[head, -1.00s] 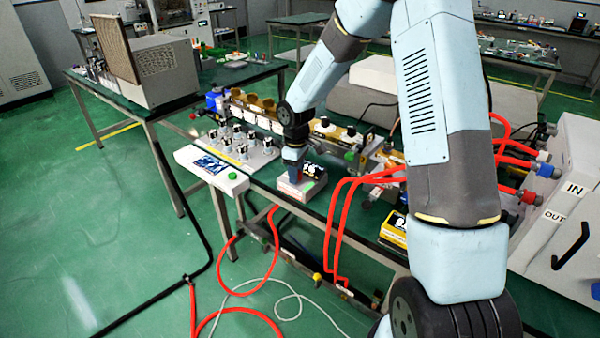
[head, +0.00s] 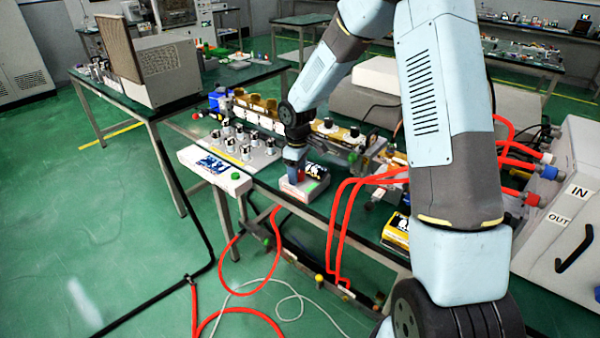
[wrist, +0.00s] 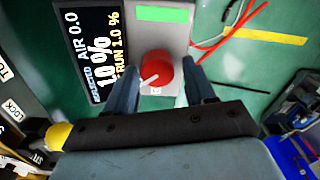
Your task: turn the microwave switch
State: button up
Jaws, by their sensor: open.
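The microwave switch is a red round knob with a white pointer line (wrist: 160,72), on a grey box with a dark display (wrist: 100,50) and a green bar (wrist: 163,14). In the wrist view the pointer slants toward the lower left. In the head view the box (head: 290,190) sits at the table's front edge, with the red knob (head: 299,176) partly hidden under my gripper. My gripper (wrist: 162,88) is open, with one finger on each side of the knob. I cannot tell whether the fingers touch it.
A white panel with a green button (head: 235,175) and several dark-capped knobs stand left of the box. Red hoses (head: 338,205) run to the right of it, toward a white unit marked IN and OUT (head: 560,215). A yellow-and-black box (head: 396,231) lies to the right.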

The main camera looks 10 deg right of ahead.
jog(key=shift+r, duration=3.95)
